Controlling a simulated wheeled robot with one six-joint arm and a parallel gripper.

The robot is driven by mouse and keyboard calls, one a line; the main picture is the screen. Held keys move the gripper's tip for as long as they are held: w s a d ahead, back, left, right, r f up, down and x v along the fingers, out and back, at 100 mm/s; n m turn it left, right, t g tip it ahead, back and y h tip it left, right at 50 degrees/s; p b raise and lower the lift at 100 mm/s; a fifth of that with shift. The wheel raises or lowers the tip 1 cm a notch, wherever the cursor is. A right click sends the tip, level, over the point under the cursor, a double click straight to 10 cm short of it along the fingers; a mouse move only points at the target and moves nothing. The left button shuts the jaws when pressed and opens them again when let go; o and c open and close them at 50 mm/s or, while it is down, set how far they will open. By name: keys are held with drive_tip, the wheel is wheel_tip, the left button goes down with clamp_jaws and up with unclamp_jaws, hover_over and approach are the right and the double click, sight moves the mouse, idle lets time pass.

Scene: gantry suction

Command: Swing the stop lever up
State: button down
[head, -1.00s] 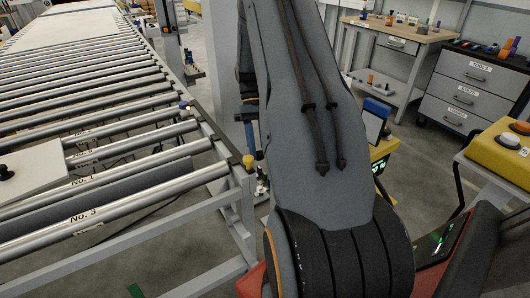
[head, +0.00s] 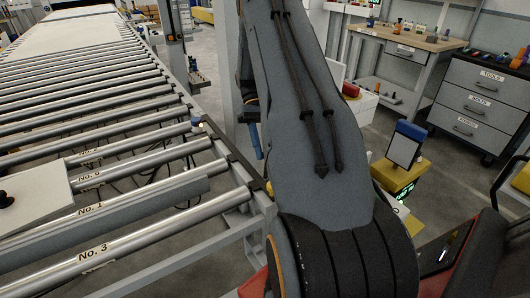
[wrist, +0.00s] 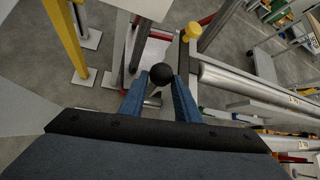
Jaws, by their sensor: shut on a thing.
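The stop lever shows in the wrist view as a round black knob (wrist: 161,74) with a short pale rod partly visible below it. My gripper (wrist: 162,84) has its two blue fingers on either side of the knob end, shut on the lever. Exactly where the fingers touch the rod is hard to see. In the head view my own arm hides the lever and most of the gripper.
The roller conveyor (head: 125,255) fills the left of the head view, with a pale panel (head: 38,200) on it. A drawer cabinet (head: 478,105) and a workbench (head: 400,45) stand at the back right. A yellow post (wrist: 65,40) and a yellow cap (wrist: 192,32) show near the gripper.

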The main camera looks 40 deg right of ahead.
drive_tip(key=shift+w+d+f, duration=0.3)
drive_tip(key=shift+w, duration=0.35)
drive_tip(key=c, duration=1.4)
unclamp_jaws()
drive_tip(key=shift+d, duration=0.15)
drive_tip(key=shift+o, duration=0.2)
drive_tip(key=shift+a, duration=0.2)
drive_tip(key=b+v, duration=0.2)
drive_tip(key=v, duration=0.6)
drive_tip(key=shift+b, duration=0.3)
drive_tip(key=shift+a, duration=0.15)
